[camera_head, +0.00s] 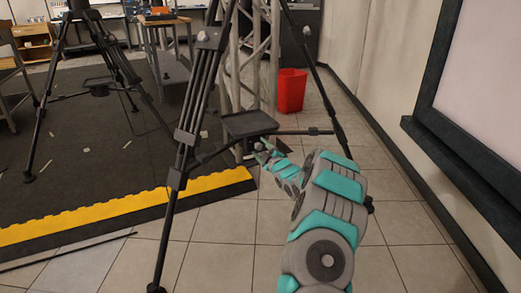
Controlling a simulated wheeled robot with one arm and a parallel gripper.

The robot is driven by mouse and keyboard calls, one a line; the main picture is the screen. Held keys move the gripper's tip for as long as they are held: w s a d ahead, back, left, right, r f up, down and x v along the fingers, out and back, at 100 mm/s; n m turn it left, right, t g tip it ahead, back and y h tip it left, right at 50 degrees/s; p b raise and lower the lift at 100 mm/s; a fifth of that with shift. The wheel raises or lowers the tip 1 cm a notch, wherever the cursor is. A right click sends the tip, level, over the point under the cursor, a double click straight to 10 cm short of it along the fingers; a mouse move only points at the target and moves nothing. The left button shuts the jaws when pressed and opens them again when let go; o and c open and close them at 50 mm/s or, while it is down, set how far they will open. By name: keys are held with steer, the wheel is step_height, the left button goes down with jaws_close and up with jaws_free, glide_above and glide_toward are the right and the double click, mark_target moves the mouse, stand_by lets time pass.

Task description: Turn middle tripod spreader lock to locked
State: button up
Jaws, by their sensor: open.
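A black tripod (187,135) stands upright in the middle of the head view, its legs spread. Its spreader has a dark, flat square centre piece (248,123) at about mid-leg height, with arms running out to the legs. I cannot make out the spreader lock or its position; it is too small or hidden near my gripper. My gripper (261,149) is just below and to the right of the centre piece, at the end of my teal and grey arm. Its fingers look empty and open, close to the spreader; I cannot tell whether they touch it.
Another tripod (122,66) stands at left on a dark mat (75,165) with a yellow edge (130,205). A metal truss (233,60) and a red bin (291,90) stand behind the spreader. A dark-framed panel (440,135) is at right.

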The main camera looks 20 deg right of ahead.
steer(key=shift+c, duration=0.2)
jaws_close()
